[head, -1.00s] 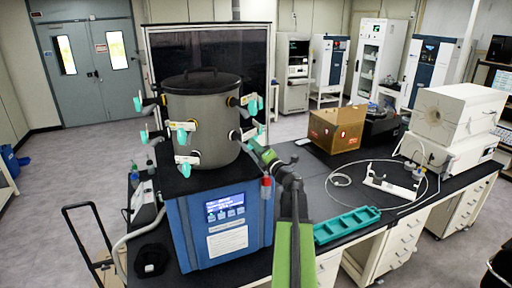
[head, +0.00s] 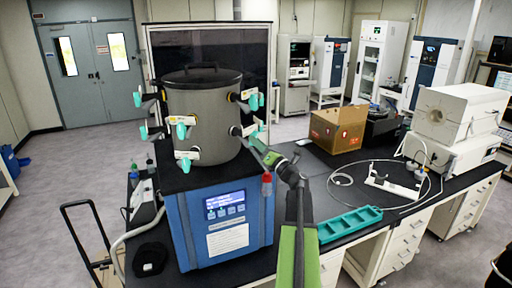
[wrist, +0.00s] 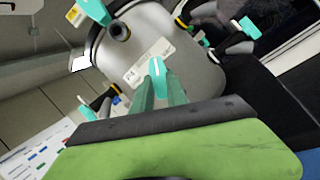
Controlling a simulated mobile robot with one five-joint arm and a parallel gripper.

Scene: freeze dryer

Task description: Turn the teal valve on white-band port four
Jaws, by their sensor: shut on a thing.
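The grey drum chamber (head: 205,125) stands on the blue freeze dryer (head: 228,235), with several teal-handled valves on ports around its side. My gripper (head: 254,140) is at the right-front port (head: 236,131) of the drum, shut on that port's teal valve (wrist: 157,68). In the wrist view, the green fingers of my gripper (wrist: 158,88) close around the teal handle, in front of a white label on the drum. My fingers hide much of the valve in the head view. Its band colour and port number are too small to read.
Other teal valves stick out close by, one above (head: 253,102) and one at the front (head: 187,160). A teal tray (head: 348,224) and a cardboard box (head: 338,129) are on the black bench to the right.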

